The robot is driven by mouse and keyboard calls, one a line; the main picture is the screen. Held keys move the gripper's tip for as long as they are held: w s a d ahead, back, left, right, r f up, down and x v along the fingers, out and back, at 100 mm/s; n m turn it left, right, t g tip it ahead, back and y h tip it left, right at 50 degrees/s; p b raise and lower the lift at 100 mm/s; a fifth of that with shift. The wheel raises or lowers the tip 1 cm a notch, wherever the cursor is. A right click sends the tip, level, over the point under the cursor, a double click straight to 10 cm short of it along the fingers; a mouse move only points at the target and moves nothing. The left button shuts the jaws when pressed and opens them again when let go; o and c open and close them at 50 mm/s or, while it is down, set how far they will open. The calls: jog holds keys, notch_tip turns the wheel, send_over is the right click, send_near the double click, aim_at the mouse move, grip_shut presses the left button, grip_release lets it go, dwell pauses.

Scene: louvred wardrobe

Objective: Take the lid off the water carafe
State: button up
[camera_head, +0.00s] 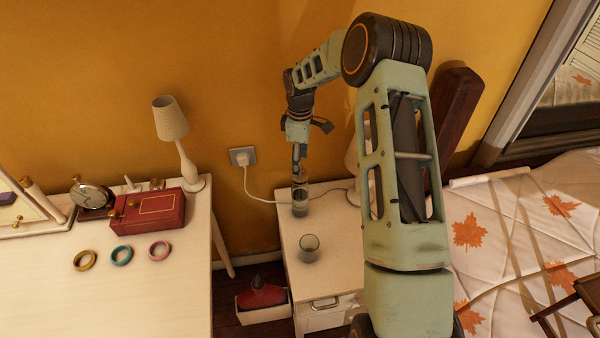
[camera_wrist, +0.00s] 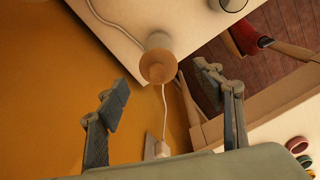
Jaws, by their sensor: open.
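The water carafe (camera_head: 300,203) stands upright on the white nightstand (camera_head: 284,236), near the wall. In the wrist view the carafe (camera_wrist: 158,41) shows beyond its round, brown lid (camera_wrist: 158,68). My gripper (camera_head: 299,172) points down just above the carafe in the head view, and its fingers hide most of the lid there. In the wrist view my gripper (camera_wrist: 160,78) is open. One finger is on each side of the lid in the picture, with clear gaps, and nothing is held.
A drinking glass (camera_head: 310,248) stands on the nightstand in front of the carafe. A white cable (camera_head: 258,197) runs from the wall socket (camera_head: 243,157) behind the carafe. A lamp (camera_head: 351,158) is partly hidden by my arm. A bed (camera_head: 500,230) lies right.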

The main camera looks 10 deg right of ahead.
jog(key=shift+w+f, duration=0.15)
jog(key=shift+f, duration=1.55)
jog(key=c, duration=1.1)
jog(key=shift+c, duration=1)
